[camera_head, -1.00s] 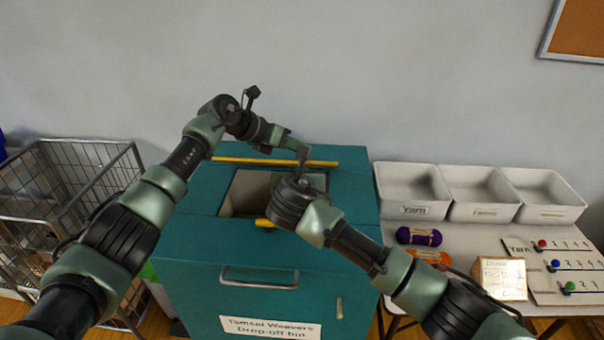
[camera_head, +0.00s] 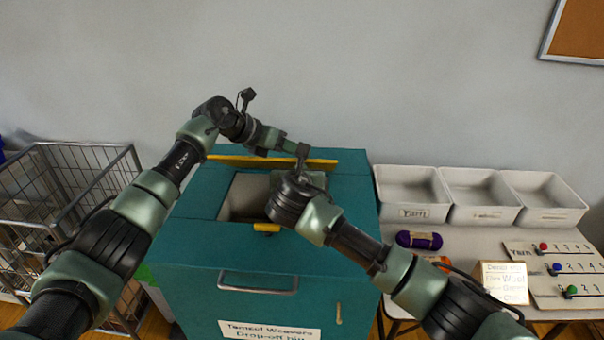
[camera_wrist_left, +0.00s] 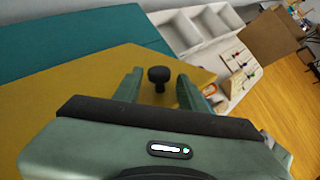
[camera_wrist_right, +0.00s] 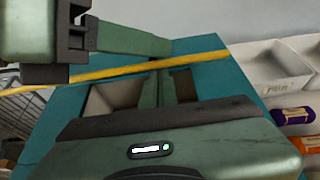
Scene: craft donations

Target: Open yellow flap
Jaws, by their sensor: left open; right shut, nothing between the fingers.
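The yellow flap (camera_head: 232,161) stands raised behind the dark opening of the teal bin (camera_head: 190,245), seen nearly edge-on. In the left wrist view its yellow face (camera_wrist_left: 85,100) is broad, with a black knob (camera_wrist_left: 159,75) on it. My left gripper (camera_wrist_left: 159,88) is open, with one finger either side of the knob; I cannot tell whether they touch it. My right gripper (camera_wrist_right: 158,88) is shut and empty over the opening, in front of the flap, which shows as a yellow strip (camera_wrist_right: 110,74). In the head view the right arm hides part of the opening.
A wire cart (camera_head: 65,190) stands left of the bin. On the table at right are white trays (camera_head: 413,190), purple yarn (camera_head: 419,240), a small sign (camera_head: 503,282) and a board with coloured pegs (camera_head: 560,270). The wall is close behind the bin.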

